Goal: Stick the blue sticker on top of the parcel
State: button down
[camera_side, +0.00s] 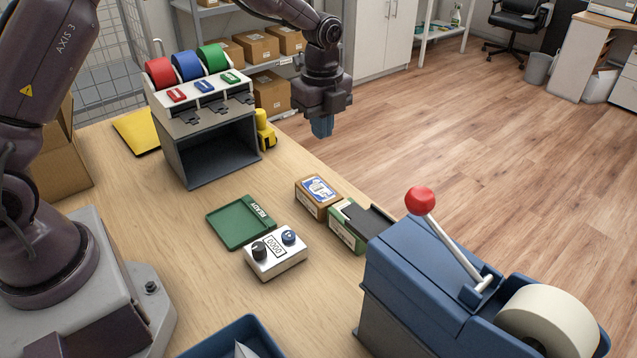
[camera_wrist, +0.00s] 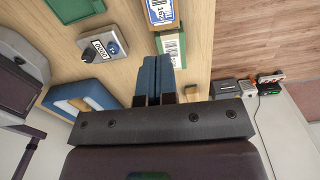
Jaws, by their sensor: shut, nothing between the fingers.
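The parcel is a small brown box (camera_side: 315,205) on the counter. A blue-bordered sticker with a white middle (camera_side: 318,188) lies on its top face. In the wrist view the sticker (camera_wrist: 160,10) is at the top edge, partly cut off. My gripper (camera_side: 322,128) is in the air behind the parcel in the side view, apart from it. Its blue fingers (camera_wrist: 158,78) are together and hold nothing. The dispenser (camera_side: 210,125) carries red, blue (camera_side: 187,66) and green rolls, with a coloured tag below each.
A green box with a dark top (camera_side: 347,228) stands beside the parcel. In front are a green READY tray (camera_side: 228,228) and a white control box (camera_side: 276,255). A blue tape machine with a red-knobbed lever (camera_side: 425,290) fills the right. A blue tray (camera_side: 222,343) is at the bottom.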

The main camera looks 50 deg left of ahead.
notch_tip(320, 180, down, 3)
jog(key=a+m, duration=0.1)
jog(key=m, duration=0.7)
send_over(318, 188)
jog(key=shift+f, duration=3.8)
jog(key=shift+d+f, duration=0.1)
jog(key=shift+f, duration=0.15)
jog(key=shift+f, duration=1.25)
notch_tip(318, 188, up, 8)
